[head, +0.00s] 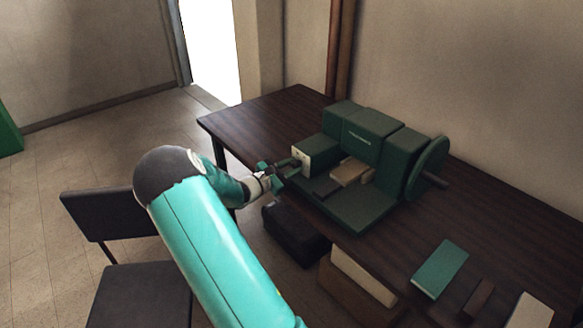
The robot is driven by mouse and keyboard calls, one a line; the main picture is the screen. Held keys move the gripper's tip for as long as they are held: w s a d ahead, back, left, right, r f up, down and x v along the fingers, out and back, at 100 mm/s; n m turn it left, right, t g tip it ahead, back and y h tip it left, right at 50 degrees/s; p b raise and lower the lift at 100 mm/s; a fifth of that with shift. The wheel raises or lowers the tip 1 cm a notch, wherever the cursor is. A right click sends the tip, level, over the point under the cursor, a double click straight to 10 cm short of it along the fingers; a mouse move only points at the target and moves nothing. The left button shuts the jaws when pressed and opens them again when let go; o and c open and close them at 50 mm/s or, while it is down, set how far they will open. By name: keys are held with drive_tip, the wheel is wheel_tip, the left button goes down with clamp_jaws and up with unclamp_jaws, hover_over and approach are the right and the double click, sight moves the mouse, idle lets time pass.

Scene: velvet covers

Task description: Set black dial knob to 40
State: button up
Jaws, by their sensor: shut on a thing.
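A dark green machine (371,133) stands on the dark wooden table. A small white dial plate (306,160) is on its left end. My gripper (291,166) reaches in from the left, right at this plate. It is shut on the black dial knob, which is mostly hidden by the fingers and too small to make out. The dial's marks and the knob's setting cannot be read from here.
A green handwheel (428,166) with a handle is on the machine's right end. A green book (440,268) and other blocks lie at the table's front right. A dark chair (112,212) stands at left. The table's back left (262,117) is clear.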

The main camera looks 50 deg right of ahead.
drive_tip(key=m, duration=0.5)
drive_tip(key=shift+f+m, duration=0.1)
drive_tip(key=shift+m, duration=0.2)
drive_tip(key=m, duration=0.5)
drive_tip(key=shift+m, duration=0.4)
drive_tip(key=o, duration=1)
drive_tip(key=v, duration=1.4)
drive_tip(key=shift+d, duration=0.1)
